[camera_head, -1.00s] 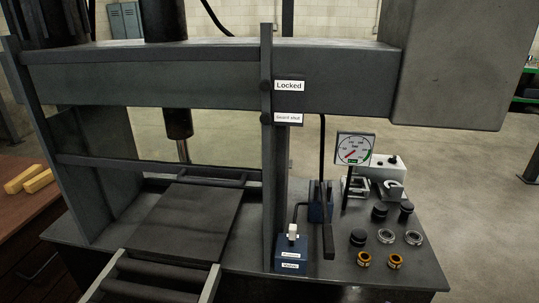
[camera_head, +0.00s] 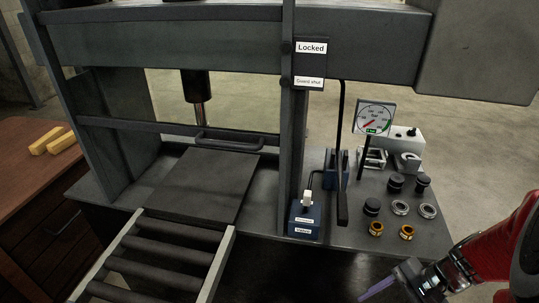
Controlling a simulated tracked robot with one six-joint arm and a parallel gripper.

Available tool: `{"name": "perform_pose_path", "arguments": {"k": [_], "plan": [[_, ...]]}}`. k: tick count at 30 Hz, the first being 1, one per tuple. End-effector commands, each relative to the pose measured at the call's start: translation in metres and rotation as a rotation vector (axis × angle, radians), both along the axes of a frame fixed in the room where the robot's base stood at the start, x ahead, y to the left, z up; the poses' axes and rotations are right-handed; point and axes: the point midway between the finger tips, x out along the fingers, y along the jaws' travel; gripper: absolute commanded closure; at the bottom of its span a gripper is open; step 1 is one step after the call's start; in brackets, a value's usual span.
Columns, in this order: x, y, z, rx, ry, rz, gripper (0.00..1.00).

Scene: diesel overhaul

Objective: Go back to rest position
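My gripper (camera_head: 390,286) is at the lower right in the head view, at the end of my red arm. It is in front of the press bench's front edge, apart from everything on the bench. A pale purple finger points down to the left. The view is partly cut off by the lower edge, and I cannot tell whether the fingers are open or shut. Nothing is clearly seen in its grasp.
The press frame (camera_head: 230,45) has a "Locked" sign (camera_head: 311,48). On the bench (camera_head: 270,262) are a blue valve block (camera_head: 304,220), a gauge (camera_head: 375,118), black caps and rings. A roller conveyor (camera_head: 150,250) and yellow blocks (camera_head: 52,141) are left.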

Motion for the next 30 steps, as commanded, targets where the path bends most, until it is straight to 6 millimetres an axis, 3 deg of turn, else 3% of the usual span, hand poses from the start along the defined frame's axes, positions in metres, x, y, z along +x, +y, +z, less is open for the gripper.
{"name": "perform_pose_path", "arguments": {"k": [17, 30], "plan": [[0.014, 0.009, 0.069, -0.462, -0.208, 0.502, 0.39], [0.027, 0.047, 0.139, -0.715, -0.444, 0.787, 0.39]]}}
